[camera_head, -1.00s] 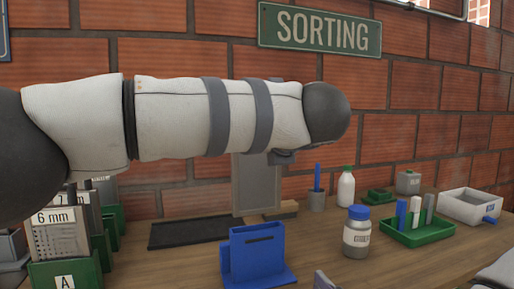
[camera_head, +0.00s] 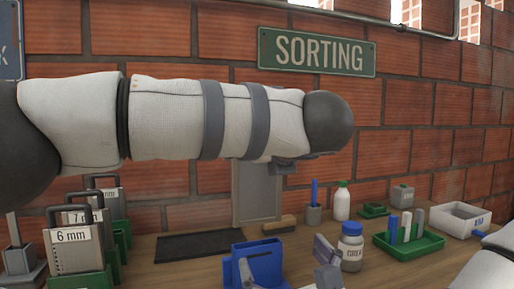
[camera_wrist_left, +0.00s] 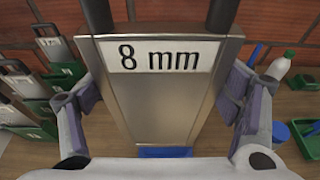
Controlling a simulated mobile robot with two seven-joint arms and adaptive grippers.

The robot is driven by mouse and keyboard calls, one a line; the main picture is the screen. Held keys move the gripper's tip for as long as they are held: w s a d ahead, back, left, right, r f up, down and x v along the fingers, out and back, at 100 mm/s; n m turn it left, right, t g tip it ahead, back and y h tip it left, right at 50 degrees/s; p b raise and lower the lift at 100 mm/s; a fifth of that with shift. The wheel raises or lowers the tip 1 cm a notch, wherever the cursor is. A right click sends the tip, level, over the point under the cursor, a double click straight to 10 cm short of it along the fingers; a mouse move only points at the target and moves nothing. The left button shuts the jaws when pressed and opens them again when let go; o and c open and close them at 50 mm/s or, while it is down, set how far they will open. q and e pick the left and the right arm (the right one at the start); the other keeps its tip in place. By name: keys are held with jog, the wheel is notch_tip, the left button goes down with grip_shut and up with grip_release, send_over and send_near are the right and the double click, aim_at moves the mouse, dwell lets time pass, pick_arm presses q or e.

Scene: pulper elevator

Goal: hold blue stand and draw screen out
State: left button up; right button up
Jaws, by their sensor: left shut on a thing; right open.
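The screen labelled 8 mm (camera_wrist_left: 160,105) is a metal plate with dark handle posts. My left gripper (camera_wrist_left: 160,92) is shut on it, with fingers at both sides in the left wrist view. In the head view a grey panel (camera_head: 257,192), apparently this screen, hangs upright below my left arm. The blue stand (camera_head: 260,258) is on the table, with a gap between it and the panel in the head view. Some blue also shows below the screen in the left wrist view (camera_wrist_left: 165,152). My right gripper (camera_head: 286,265) is open, with finger parts at both sides of the stand; contact is unclear.
Labelled screens in green stands (camera_head: 75,250) are at left. A black mat (camera_head: 200,246) and a brush (camera_head: 279,225) lie behind the stand. A blue-capped jar (camera_head: 350,247), a white bottle (camera_head: 342,202), a green tray (camera_head: 409,242) and a white bin (camera_head: 459,219) are at right.

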pick_arm(q)
jog(key=s, duration=2.3)
jog(key=shift+s+a, duration=0.1)
jog(key=shift+s, duration=0.1)
jog(key=c, duration=0.4)
